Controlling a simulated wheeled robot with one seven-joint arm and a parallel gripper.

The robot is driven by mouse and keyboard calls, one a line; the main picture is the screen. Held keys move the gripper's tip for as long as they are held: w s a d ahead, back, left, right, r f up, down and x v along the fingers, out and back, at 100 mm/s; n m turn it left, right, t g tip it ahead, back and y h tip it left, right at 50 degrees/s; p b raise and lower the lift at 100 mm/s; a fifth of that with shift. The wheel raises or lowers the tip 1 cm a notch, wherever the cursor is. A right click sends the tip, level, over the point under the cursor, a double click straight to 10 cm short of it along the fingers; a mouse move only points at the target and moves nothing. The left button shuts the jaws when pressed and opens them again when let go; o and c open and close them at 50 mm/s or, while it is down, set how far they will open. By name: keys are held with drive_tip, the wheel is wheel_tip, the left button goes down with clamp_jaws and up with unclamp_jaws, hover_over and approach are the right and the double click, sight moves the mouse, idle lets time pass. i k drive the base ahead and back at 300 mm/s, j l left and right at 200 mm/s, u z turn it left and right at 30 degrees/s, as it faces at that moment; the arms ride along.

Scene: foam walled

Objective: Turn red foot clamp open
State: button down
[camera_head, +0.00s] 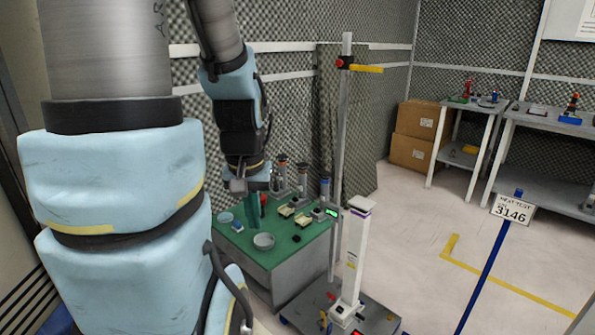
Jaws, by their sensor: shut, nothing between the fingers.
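A dark wheeled base plate (378,318) stands on the floor at the bottom centre and carries a white upright column (355,250). Small coloured parts sit around the column's foot. One is a small red part (331,296) at its left, which looks like the red foot clamp. Its turn position is too small to tell. My gripper (255,212) points down over the green-topped bench, up and to the left of the base plate. It is shut and empty, well apart from the red part. Its fingertips are small in the picture.
The green-topped bench (285,248) holds a grey bowl (264,241) and several small instruments. A tall metal pole (342,150) with a yellow lever (367,69) rises behind the column. A sign post (487,265) stands at right. Open floor lies between base and shelves.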

sight(332, 299)
drive_tip(key=i+j, duration=0.2)
drive_tip(key=i, duration=0.25)
drive_tip(key=i+j, duration=0.25)
drive_tip(key=i, duration=0.15)
drive_tip(key=i+j+z, duration=0.1)
drive_tip(key=i, duration=0.35)
drive_tip(key=j, duration=0.1)
